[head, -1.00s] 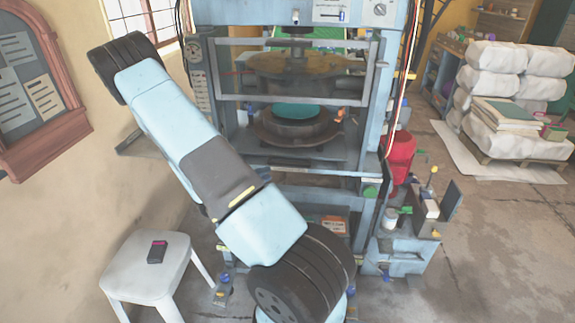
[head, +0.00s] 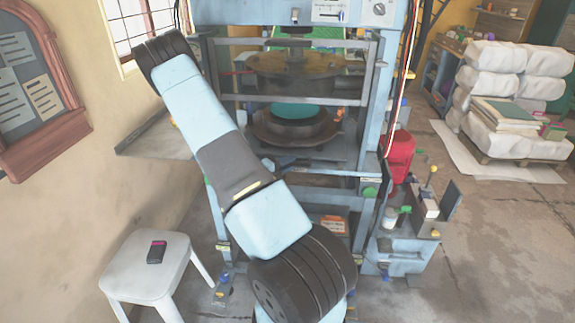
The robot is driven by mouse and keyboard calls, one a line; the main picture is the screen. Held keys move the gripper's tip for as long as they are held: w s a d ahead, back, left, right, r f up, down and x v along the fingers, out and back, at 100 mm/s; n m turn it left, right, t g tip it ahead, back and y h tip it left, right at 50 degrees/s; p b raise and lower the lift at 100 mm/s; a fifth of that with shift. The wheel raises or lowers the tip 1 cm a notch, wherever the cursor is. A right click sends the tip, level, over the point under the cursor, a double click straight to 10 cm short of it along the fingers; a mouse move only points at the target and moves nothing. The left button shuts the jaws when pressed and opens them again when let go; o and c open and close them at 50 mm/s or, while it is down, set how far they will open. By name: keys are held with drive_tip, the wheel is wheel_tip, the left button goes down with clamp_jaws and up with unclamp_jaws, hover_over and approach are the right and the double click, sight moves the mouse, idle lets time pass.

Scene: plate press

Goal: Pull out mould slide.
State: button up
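The blue-grey press (head: 372,130) stands ahead of me in the head view. Inside it, a round dark mould base (head: 283,136) with a teal disc (head: 299,111) on top rests on a flat grey plate (head: 335,155). I cannot tell for sure which part is the mould slide; this plate and mould sit within the frame. A round brownish upper platen (head: 275,66) is above, apart from the disc. My arm crosses the left front of the press and hides part of it. My gripper does not show.
A grey side shelf (head: 155,140) juts out left of the press. A white stool (head: 150,275) with a small dark device (head: 156,251) stands at lower left. A red vessel (head: 398,155) and a small bench (head: 405,243) stand right of the press.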

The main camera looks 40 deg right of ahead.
clamp_jaws()
drive_tip(key=shift+f, duration=0.1)
idle(0.3)
